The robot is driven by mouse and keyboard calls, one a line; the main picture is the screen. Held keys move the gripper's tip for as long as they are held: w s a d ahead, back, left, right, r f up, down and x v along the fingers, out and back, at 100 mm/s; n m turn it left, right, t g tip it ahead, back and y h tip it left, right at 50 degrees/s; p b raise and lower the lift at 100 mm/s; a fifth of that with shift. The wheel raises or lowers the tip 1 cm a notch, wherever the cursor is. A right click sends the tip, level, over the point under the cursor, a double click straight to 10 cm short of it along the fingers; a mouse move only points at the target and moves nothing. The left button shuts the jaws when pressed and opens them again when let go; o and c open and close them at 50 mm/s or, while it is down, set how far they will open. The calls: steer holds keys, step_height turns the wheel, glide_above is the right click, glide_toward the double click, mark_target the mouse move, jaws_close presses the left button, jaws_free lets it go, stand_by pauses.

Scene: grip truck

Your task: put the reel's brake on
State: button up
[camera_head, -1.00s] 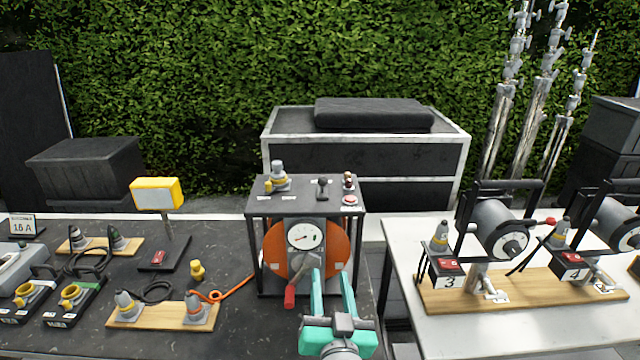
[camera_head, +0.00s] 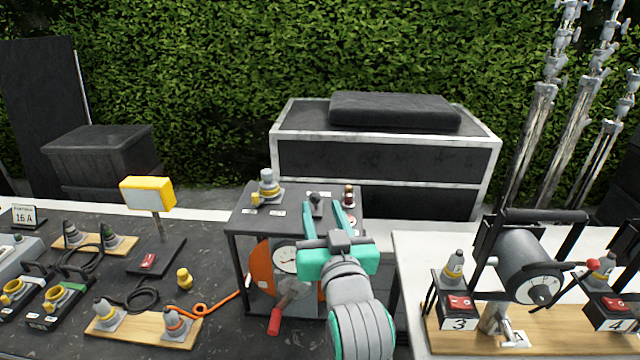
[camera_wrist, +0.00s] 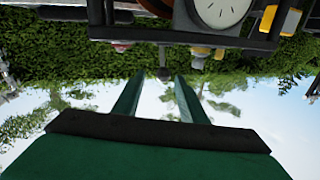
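The orange reel (camera_head: 260,266) sits in a dark frame (camera_head: 232,262) at the table's middle, with a dial (camera_head: 286,261) and a red-handled crank (camera_head: 274,321) on its front. A short lever with a dark knob (camera_head: 316,199) stands on the frame's top plate. My gripper (camera_head: 323,207) is open and empty at the top plate, its fingers pointing away from the head camera. In the wrist view, which is upside down, the knob (camera_wrist: 164,74) shows between the two fingertips; contact cannot be told. My gripper and arm hide the reel's right part.
A grey and yellow connector (camera_head: 267,188) and a bottle-like knob (camera_head: 349,195) flank the lever on the top plate. A yellow lamp (camera_head: 147,193) stands left. A hedge (camera_head: 230,90) fills the back.

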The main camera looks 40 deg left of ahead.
mark_target(314, 200)
steer(key=x, duration=0.8)
steer(key=shift+s+a, duration=0.2)
steer(key=shift+s, duration=0.05)
steer(key=shift+x, duration=0.75)
jaws_close()
